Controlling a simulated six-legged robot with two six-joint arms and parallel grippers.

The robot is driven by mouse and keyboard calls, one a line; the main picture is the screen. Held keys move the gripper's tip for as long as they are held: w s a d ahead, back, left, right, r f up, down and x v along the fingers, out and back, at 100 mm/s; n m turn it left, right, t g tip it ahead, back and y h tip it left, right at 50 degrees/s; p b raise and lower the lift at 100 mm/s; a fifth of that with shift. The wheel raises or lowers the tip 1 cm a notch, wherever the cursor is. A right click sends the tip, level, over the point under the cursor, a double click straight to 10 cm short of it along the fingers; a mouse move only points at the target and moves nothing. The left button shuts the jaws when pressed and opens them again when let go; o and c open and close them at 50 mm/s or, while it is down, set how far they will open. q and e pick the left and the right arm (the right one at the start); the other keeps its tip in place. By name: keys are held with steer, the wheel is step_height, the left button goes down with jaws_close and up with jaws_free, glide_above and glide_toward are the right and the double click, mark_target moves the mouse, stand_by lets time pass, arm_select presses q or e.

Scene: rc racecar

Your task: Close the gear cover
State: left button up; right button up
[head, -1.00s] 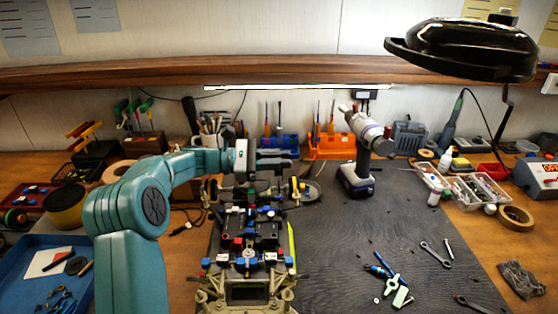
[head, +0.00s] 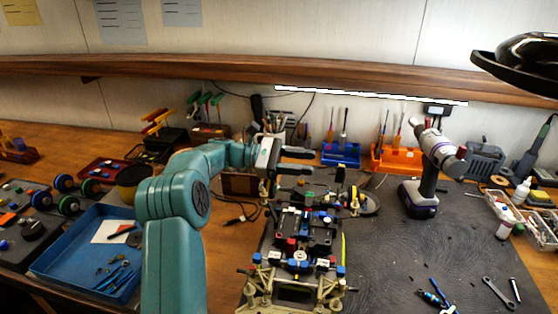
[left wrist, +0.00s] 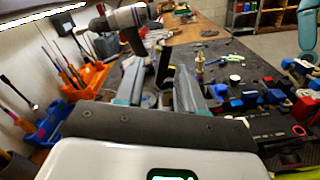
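The RC racecar chassis (head: 298,262) sits on the dark mat in the head view, with black, red and blue parts on top. It also shows at the right of the left wrist view (left wrist: 262,98). I cannot pick out the gear cover for certain, or tell how far open it stands. My left gripper (head: 310,161) is above the chassis's far end, with its two fingers apart and nothing seen between them. Both fingers show in the left wrist view (left wrist: 158,88), also spread.
A power drill (head: 428,180) stands right of the chassis. Blue (head: 341,154) and orange (head: 395,160) tool holders stand at the back. A blue tray (head: 70,262) lies at the left. Wrenches (head: 497,293) lie on the mat (head: 400,250), otherwise mostly clear right of the chassis.

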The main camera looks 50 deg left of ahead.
arm_select(q)
steer(key=v, duration=0.6)
steer(key=shift+s+a, duration=0.25)
steer(key=shift+a, duration=0.05)
